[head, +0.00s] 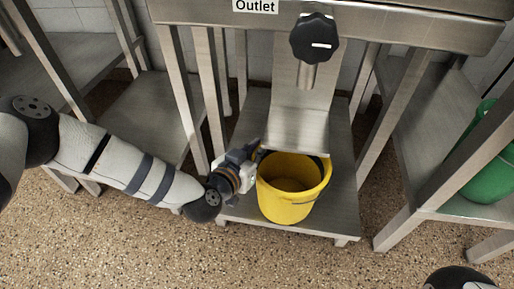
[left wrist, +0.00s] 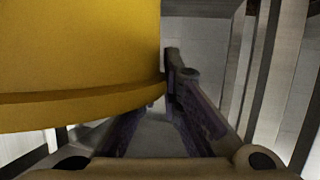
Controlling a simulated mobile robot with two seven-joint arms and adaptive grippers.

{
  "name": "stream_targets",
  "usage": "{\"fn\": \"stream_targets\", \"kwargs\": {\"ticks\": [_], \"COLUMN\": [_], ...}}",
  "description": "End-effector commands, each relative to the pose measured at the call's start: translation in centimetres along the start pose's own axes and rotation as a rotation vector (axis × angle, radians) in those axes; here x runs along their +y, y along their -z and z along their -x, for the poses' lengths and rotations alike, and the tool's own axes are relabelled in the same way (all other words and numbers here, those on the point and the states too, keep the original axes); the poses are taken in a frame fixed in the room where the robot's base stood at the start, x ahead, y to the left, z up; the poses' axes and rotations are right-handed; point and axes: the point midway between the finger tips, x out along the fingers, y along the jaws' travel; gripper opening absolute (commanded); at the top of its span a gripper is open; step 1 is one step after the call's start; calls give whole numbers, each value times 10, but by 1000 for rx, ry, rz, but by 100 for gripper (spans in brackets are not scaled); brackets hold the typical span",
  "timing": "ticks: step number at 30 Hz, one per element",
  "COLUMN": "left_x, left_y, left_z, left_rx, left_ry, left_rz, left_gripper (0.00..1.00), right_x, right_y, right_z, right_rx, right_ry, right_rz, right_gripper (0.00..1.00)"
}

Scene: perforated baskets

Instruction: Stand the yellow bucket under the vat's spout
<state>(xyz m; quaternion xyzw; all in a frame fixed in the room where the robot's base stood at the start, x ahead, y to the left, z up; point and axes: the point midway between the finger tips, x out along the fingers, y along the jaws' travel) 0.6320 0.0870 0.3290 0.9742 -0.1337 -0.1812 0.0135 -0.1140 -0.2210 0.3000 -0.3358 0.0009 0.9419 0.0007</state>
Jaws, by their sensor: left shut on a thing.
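The yellow bucket (head: 288,205) is upright in the head view, over the low metal shelf (head: 345,215) below the vat. The spout (head: 307,75) with its black knob (head: 314,38) is above and behind the bucket, under the "Outlet" label. My left gripper (head: 254,158) is shut on the bucket's left side near the rim. In the left wrist view the bucket wall (left wrist: 80,60) fills the upper left, beside the gripper fingers (left wrist: 165,100). Whether the bucket's base touches the shelf is hard to tell. My right gripper is not in view.
Metal legs (head: 203,95) of the vat stand left of the bucket, and another leg (head: 390,140) stands to the right. A green container (head: 490,175) is on a side shelf at the right. The speckled floor (head: 150,245) in front is clear.

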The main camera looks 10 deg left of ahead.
Motion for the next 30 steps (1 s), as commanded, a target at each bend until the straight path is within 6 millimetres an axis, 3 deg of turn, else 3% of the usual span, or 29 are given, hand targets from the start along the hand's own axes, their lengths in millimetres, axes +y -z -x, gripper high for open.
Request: {"fn": "stream_targets", "kwargs": {"ticks": [24, 25, 27, 30], "left_x": [-1, -1, -1, -1], "left_y": [-10, -9, -9, -9], "left_z": [-4, -4, -3, -3], "left_rx": [0, 1, 1, 0], "left_ry": [0, 0, 0, 0], "left_rz": [1, 1, 1, 0], "left_gripper": [0, 13, 29, 30], "right_x": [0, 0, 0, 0], "right_y": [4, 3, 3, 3], "right_z": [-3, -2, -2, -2], "right_rx": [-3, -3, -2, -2], "right_ry": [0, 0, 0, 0], "right_rz": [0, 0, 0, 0], "right_gripper": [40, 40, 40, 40]}}
